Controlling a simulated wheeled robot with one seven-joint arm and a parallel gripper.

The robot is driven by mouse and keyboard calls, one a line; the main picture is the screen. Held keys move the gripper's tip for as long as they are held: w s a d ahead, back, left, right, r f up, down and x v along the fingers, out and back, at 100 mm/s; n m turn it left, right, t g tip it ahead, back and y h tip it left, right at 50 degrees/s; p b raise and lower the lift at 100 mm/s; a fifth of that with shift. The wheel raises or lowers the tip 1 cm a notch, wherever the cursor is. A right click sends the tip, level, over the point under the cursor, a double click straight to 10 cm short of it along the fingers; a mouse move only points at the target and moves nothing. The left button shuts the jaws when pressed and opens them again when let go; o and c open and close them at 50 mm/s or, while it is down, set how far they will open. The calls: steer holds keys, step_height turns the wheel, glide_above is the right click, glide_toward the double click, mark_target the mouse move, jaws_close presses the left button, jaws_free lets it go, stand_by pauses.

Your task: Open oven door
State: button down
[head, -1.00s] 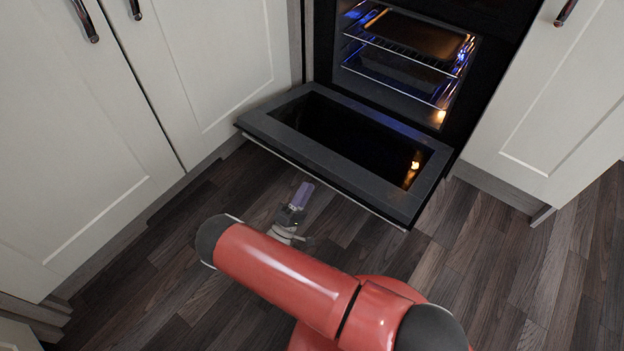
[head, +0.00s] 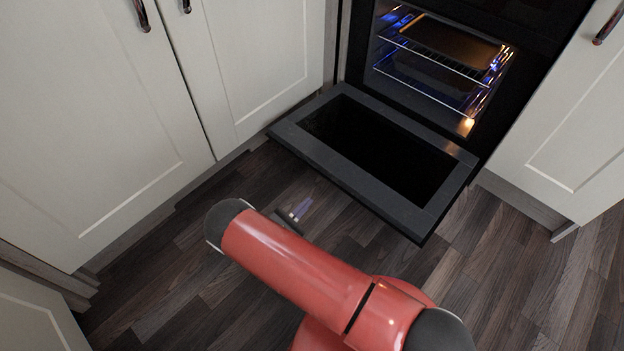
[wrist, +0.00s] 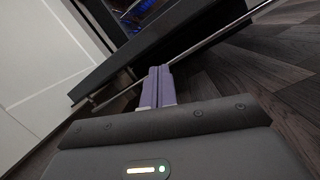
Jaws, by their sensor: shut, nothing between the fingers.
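The oven door (head: 378,149) is folded down and lies open in front of the oven (head: 440,62), whose lit inside shows racks and a tray. In the wrist view the door (wrist: 150,50) is tilted, with its long bar handle (wrist: 220,33) along the outer edge. My gripper (head: 302,208) is low over the floor, in front of the door's near edge and apart from it in the head view. Its purple fingers (wrist: 157,82) are together and empty in the wrist view, pointing toward the door and handle. My red arm hides part of the gripper in the head view.
White cupboards (head: 105,110) stand left of the oven, and another (head: 570,120) stands to the right. The dark wood floor (head: 480,250) in front of the door is clear apart from my arm.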

steer(key=shift+w+d+r+n+g+y+p, duration=0.15)
steer(key=shift+w+d+r+n, duration=0.55)
steer(key=shift+w, duration=0.45)
steer(key=shift+w+d+r+n+g+y+p, duration=0.1)
steer(key=shift+w+d+r+n+y, duration=0.1)
steer(key=shift+w+d+r+n, duration=0.7)
steer(key=shift+w+d+r+n+g+y+p, duration=0.2)
steer(key=shift+w+r+n, duration=0.35)
steer(key=shift+w, duration=0.85)
step_height(320, 180, up, 8)
steer(key=p, duration=0.4)
glide_above(323, 175)
steer(key=shift+s+a, duration=0.15)
steer(key=shift+f, duration=0.1)
